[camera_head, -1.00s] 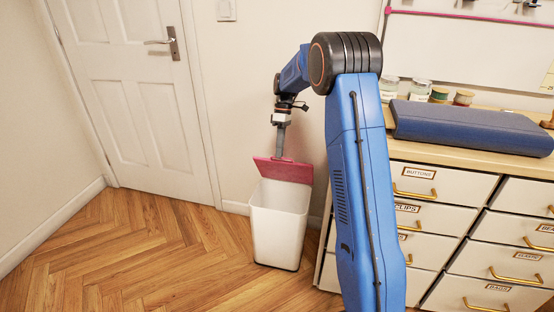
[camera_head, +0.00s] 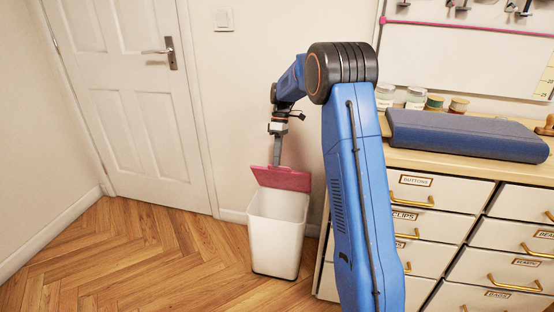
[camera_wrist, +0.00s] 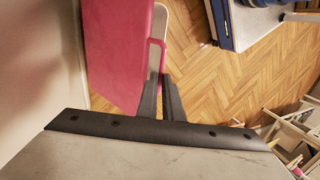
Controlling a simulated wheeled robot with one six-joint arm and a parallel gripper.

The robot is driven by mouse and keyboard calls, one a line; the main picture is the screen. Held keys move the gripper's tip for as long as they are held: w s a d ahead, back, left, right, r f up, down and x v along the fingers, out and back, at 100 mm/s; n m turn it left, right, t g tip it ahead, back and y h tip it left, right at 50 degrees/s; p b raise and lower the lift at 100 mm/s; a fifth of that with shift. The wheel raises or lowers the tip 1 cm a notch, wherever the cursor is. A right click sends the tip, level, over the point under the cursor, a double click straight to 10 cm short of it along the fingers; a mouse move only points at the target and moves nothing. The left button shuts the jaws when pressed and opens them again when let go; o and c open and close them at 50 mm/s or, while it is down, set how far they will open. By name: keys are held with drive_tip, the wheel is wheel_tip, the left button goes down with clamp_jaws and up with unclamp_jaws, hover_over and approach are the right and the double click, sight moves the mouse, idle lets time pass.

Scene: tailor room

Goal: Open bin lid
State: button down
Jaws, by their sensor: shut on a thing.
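The white bin (camera_head: 275,245) stands on the floor against the wall. Its pink-red lid (camera_head: 282,178) is raised and tilted up at the back, and the bin's mouth shows open below it. My gripper (camera_head: 277,160) is above the bin at the lid. In the wrist view, the lid (camera_wrist: 118,50) fills the upper left, with a pink handle loop (camera_wrist: 156,55) at its edge. My gripper's dark fingers (camera_wrist: 161,82) are shut at this loop. The exact contact is small and hard to make out.
A white door (camera_head: 125,100) is left of the bin. A drawer cabinet (camera_head: 425,190) stands close on the right, with a blue case (camera_head: 465,135) and jars (camera_head: 415,97) on top. The wooden floor (camera_head: 130,250) left of the bin is clear.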

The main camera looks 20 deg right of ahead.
drive_tip(key=shift+f, duration=0.1)
drive_tip(key=c, duration=1.9)
unclamp_jaws()
drive_tip(key=shift+d, duration=0.1)
